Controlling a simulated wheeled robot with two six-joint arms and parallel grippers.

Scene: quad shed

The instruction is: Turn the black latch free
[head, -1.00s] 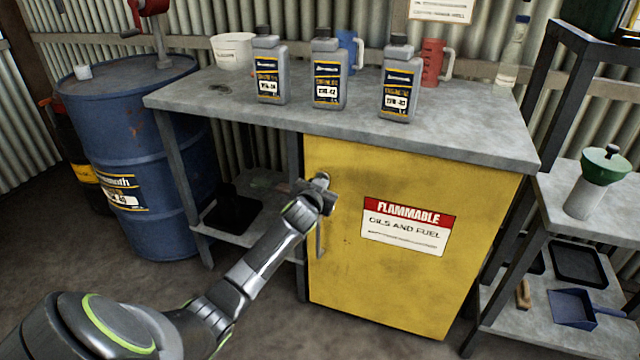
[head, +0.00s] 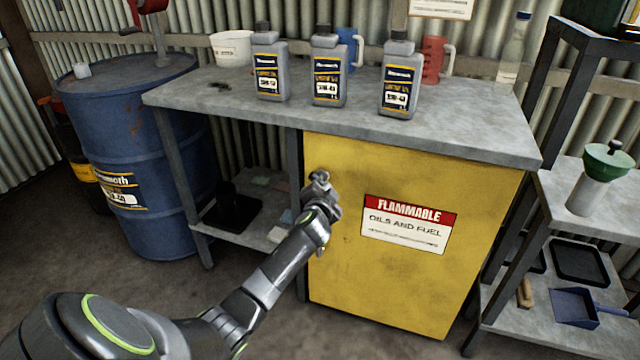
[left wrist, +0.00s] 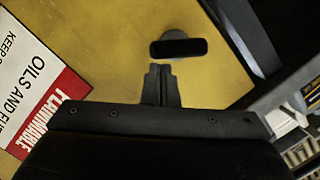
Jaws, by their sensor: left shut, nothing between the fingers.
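The yellow cabinet door (head: 400,280) bears a red and white flammable label (head: 408,224). In the left wrist view the black latch (left wrist: 180,47) is a short dark bar on a round base against the yellow door. My left gripper (left wrist: 161,70) is shut and empty, its tips just short of the latch in that picture; I cannot tell if they touch it. In the head view my left gripper (head: 320,180) is at the door's upper left, and the latch cannot be made out there. My right gripper is not in view.
The grey worktop (head: 460,130) overhangs the door. On it stand grey oil bottles (head: 328,75), a white tub (head: 232,48) and a red jug (head: 436,60). A blue drum (head: 140,160) is at left, a shelf with a green-topped container (head: 605,165) at right.

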